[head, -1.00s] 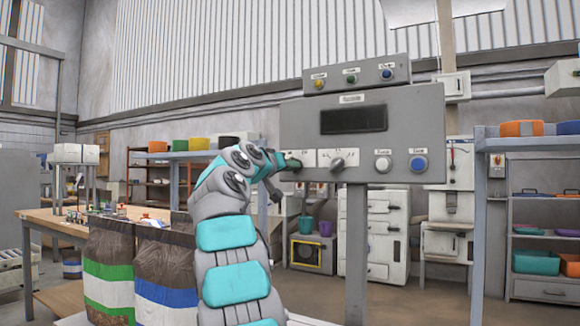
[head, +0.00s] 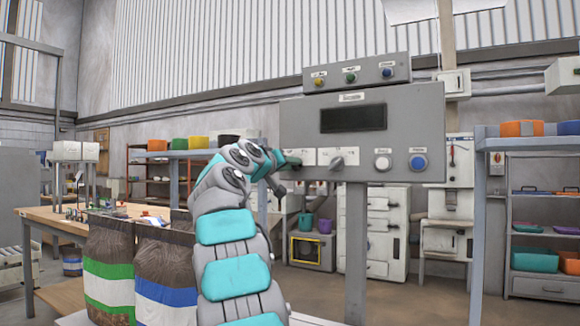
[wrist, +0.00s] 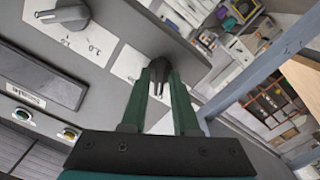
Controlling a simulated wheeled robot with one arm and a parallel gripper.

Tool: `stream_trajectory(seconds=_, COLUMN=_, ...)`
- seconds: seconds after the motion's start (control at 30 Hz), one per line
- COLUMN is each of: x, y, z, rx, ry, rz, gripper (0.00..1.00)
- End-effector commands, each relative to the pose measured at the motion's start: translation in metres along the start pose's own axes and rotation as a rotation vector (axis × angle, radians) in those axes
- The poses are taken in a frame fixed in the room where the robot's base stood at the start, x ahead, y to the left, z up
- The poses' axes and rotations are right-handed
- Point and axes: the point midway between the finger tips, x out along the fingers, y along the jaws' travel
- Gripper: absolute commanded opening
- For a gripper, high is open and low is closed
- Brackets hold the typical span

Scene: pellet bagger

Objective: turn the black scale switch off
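The black scale switch (wrist: 160,68) sits on a white label plate on the grey control panel (head: 425,105). In the wrist view it stands between the tips of my gripper's green fingers (wrist: 161,82), one finger on each side, and they appear closed on it. In the head view my gripper (head: 291,163) is at the panel's lower left end, where my arm and fingers hide the black switch. Which way the switch points is hard to tell.
A grey rotary knob (head: 337,163) is beside it, then a white button (head: 383,163) and a blue button (head: 418,163). A box with three buttons (head: 355,75) tops the panel. Two filled bags (head: 166,270) stand left of my arm. A blue-grey post (wrist: 260,65) is at right in the wrist view.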

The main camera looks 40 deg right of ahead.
Motion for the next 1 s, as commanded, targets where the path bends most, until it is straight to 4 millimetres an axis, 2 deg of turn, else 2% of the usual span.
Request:
stream_trajectory(seconds=0.03, x=0.000, y=0.000, z=0.000, rx=0.000, ry=0.000, rz=0.000, gripper=0.35)
stream_trajectory(seconds=0.13, x=0.000, y=0.000, z=0.000, rx=0.000, ry=-0.001, rz=0.000, gripper=0.46)
stream_trajectory(seconds=0.4, x=0.000, y=0.000, z=0.001, rx=0.001, ry=-0.001, rz=-0.001, gripper=0.46)
stream_trajectory(seconds=0.57, x=-0.007, y=-0.001, z=0.001, rx=0.000, ry=0.000, rz=-0.001, gripper=0.46)
stream_trajectory(seconds=0.77, x=-0.030, y=-0.002, z=0.002, rx=0.000, ry=0.001, rz=-0.001, gripper=0.46)
stream_trajectory(seconds=1.0, x=-0.067, y=-0.001, z=0.001, rx=0.000, ry=0.001, rz=-0.001, gripper=0.46)
